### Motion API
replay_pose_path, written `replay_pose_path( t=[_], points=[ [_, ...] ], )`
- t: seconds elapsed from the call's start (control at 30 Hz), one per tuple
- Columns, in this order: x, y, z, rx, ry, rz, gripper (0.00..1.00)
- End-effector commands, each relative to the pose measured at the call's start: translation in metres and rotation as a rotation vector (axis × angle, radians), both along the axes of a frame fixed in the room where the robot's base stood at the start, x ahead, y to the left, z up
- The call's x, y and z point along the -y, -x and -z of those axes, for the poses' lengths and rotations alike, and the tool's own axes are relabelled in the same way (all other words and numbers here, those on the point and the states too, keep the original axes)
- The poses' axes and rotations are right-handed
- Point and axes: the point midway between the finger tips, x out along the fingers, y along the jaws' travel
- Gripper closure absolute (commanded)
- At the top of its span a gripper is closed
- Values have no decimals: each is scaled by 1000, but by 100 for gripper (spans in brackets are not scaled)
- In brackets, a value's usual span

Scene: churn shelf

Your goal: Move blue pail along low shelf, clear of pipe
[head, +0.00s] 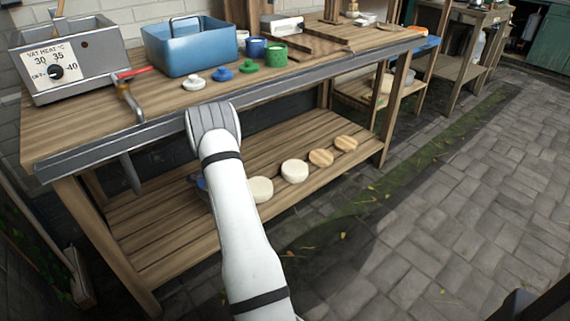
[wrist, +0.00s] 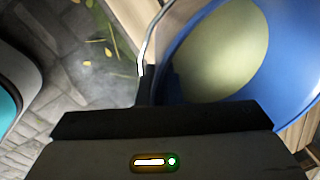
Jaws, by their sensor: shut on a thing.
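The blue pail (wrist: 298,62) fills the right of the wrist view, with a pale yellowish inside or content. A thin wire handle (wrist: 150,40) rises beside it. My gripper (wrist: 152,95) is shut at the pail's near side, where the handle comes down; the exact contact is hidden. A grey pipe (head: 131,173) hangs below the bench top, left of my arm.
Several round pale and wooden discs (head: 294,170) stand on the low shelf right of my arm. The shelf's left part looks bare. The bench top (head: 70,125) overhangs it, with a bench leg (head: 105,240) at front left. Paving lies in front.

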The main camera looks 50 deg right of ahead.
Motion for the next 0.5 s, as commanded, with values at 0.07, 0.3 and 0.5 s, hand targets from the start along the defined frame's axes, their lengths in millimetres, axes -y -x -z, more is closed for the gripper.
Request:
replay_pose_path(
  t=[0.07,0.3,0.5],
  points=[
    [14,-3,-7,8,6,45,100],
    [29,-4,-7,8,5,107,100],
    [29,-4,20,6,3,109,100]
  ],
)
